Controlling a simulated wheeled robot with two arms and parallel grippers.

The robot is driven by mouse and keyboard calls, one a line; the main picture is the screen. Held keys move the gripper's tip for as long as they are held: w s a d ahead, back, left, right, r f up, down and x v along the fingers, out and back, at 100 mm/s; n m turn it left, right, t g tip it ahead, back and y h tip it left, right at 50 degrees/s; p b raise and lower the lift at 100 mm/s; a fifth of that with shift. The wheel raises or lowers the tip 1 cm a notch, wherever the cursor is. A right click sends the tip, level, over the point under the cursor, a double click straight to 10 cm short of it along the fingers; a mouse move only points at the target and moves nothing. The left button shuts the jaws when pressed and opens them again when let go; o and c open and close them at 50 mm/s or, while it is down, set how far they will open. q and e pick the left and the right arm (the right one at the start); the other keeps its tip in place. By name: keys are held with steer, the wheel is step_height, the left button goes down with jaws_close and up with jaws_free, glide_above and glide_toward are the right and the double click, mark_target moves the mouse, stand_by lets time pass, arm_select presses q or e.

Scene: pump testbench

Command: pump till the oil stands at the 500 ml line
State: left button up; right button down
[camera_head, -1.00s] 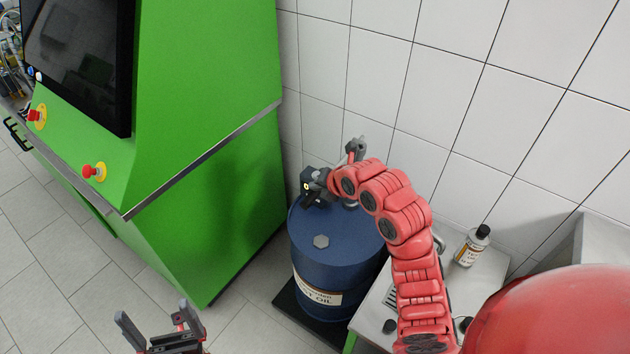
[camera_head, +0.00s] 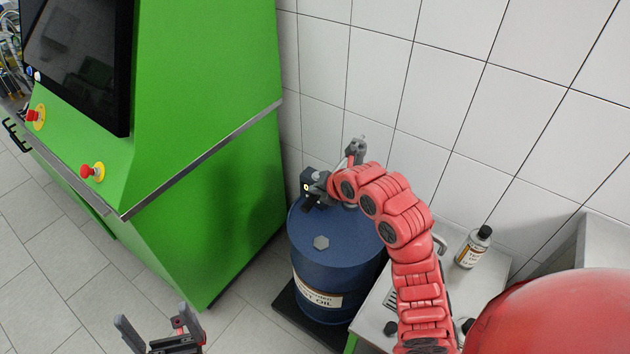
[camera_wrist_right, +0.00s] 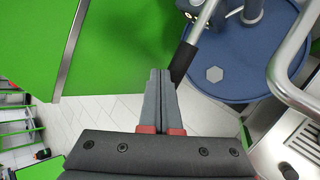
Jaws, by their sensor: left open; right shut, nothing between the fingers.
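The blue oil drum (camera_head: 338,275) stands by the wall, its pump (camera_head: 355,150) rising at the back of the lid, partly hidden by my right arm. The right wrist view shows the drum lid (camera_wrist_right: 235,82) and the pump's lever with a black grip (camera_wrist_right: 183,62). My right gripper (camera_wrist_right: 159,75) is shut and empty, its fingertips just left of that grip; whether they touch cannot be told. In the head view this gripper (camera_head: 312,197) is by the drum's back left rim. My left gripper (camera_head: 158,328) is open and empty at the bottom left. No 500 ml line or oil level shows.
A green test cabinet (camera_head: 205,150) with red stop buttons stands left of the drum. A light bench (camera_head: 485,280) on the right carries a labelled bottle (camera_head: 472,247) and a drain grid. A bent silver tube (camera_wrist_right: 283,65) crosses the right wrist view. The tiled floor (camera_head: 60,270) at left is clear.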

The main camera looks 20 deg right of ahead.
mark_target(315, 200)
steer(key=shift+s+a+f+b, duration=0.1)
steer(key=shift+f+b, duration=0.85)
steer(key=shift+f, duration=0.1)
steer(key=shift+s+a+f+b, duration=0.1)
steer(key=shift+f+b, duration=0.85)
steer(key=shift+f, duration=0.05)
stand_by(1.3)
steer(key=shift+r, duration=0.15)
stand_by(0.4)
steer(key=shift+w+d+r, duration=0.15)
steer(key=shift+r, duration=1.5)
steer(key=shift+w+d+r, duration=0.1)
steer(key=shift+d+r, duration=0.05)
steer(key=shift+r, duration=1.55)
steer(key=shift+w+d+r, duration=0.15)
steer(key=shift+r, duration=1.5)
steer(key=shift+p, duration=0.3)
steer(key=r+p, duration=0.1)
steer(key=r, duration=0.1)
steer(key=r+p, duration=0.1)
steer(key=r, duration=0.2)
steer(key=shift+w+d, duration=0.15)
steer(key=shift+d, duration=0.05)
steer(key=shift+w, duration=0.1)
